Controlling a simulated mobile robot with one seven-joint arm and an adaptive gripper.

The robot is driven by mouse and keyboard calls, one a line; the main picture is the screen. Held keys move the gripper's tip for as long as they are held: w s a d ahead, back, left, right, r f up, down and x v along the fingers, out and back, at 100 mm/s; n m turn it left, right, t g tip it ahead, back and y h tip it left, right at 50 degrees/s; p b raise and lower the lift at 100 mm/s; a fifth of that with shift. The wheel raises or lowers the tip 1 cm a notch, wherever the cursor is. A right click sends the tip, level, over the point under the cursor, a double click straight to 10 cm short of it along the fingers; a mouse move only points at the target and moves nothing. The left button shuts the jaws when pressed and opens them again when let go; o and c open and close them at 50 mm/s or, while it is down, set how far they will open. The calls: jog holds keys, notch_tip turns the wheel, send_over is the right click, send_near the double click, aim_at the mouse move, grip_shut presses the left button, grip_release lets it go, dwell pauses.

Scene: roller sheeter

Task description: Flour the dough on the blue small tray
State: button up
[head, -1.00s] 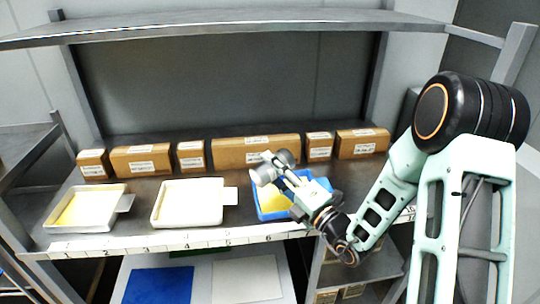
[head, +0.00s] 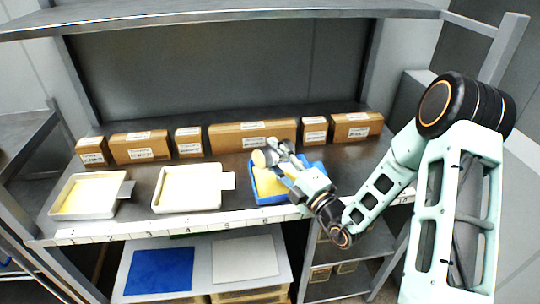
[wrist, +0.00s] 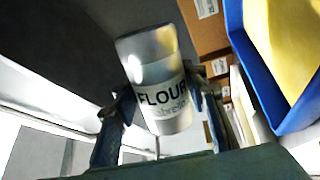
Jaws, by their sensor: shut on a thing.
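The blue small tray (head: 275,199) stands on the metal shelf, right of the white trays, with pale yellow dough (head: 268,186) in it. In the wrist view the tray's blue wall (wrist: 257,72) and the dough (wrist: 287,35) show at the upper right. My gripper (head: 281,155) is shut on a flour shaker (wrist: 160,75), a white cylinder labelled FLOUR. In the head view the shaker (head: 262,158) is above the back left part of the tray, tilted, with a pale round end showing. My gripper and wrist hide part of the tray. I cannot see any flour falling.
Two white trays with yellow contents stand on the left (head: 90,212) and in the middle (head: 190,207) of the shelf. Several labelled brown boxes (head: 252,136) line the back. An upper shelf (head: 250,12) hangs above. A lower surface carries blue and white sheets.

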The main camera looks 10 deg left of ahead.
aim_at(269, 166)
jog(key=shift+w+d, duration=0.35)
jog(key=shift+a, duration=0.1)
jog(key=shift+s+a+p, duration=0.55)
jog(key=shift+s+a, duration=0.95)
jog(key=shift+s, duration=0.15)
jog(key=shift+w+d+p, duration=0.65)
jog(key=shift+w+d, duration=0.95)
jog(key=shift+w, duration=0.05)
